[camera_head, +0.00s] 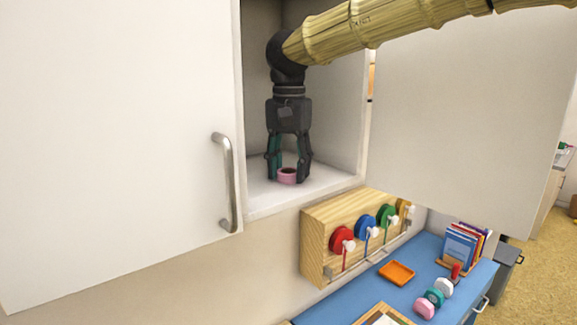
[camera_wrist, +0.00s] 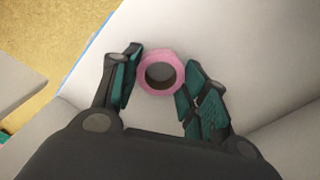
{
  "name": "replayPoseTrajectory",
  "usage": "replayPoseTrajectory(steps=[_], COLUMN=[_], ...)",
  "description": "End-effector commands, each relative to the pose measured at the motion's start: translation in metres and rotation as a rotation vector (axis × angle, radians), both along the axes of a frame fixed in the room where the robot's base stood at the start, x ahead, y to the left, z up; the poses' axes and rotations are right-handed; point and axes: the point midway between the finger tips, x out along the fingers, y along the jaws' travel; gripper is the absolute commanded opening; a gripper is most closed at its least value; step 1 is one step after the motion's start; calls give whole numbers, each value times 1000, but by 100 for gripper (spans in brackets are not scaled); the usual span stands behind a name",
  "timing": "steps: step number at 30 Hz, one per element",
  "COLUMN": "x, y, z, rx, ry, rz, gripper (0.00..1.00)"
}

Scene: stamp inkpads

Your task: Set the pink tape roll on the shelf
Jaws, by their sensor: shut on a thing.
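The pink tape roll (camera_head: 288,176) is a small ring with a dark hole, low inside the open wall cabinet. It lies flat at the white shelf surface (camera_head: 262,200); I cannot tell whether it fully rests on it. My gripper (camera_head: 288,172) points straight down, with its fingertips on either side of the roll. In the wrist view, the pink roll (camera_wrist: 161,73) sits between the two teal-padded fingers of my gripper (camera_wrist: 158,85). The right finger touches its edge, and the left is close beside it. My gripper is shut on the roll.
A closed white door with a metal handle (camera_head: 228,182) is left of the opening; an open door panel (camera_head: 455,125) is at right. Below, a wooden dispenser (camera_head: 315,246) with coloured reels stands by a blue desk (camera_head: 345,298) holding an orange tray (camera_head: 397,273) and books (camera_head: 461,246).

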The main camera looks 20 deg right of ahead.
Motion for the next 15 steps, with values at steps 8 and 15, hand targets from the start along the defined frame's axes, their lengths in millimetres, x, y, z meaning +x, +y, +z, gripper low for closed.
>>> replayPoseTrajectory(steps=[8,15], x=[0,0], y=[1,2], z=[-3,-3], rx=[1,0], ry=[1,0], rz=[3,3], gripper=[31,66])
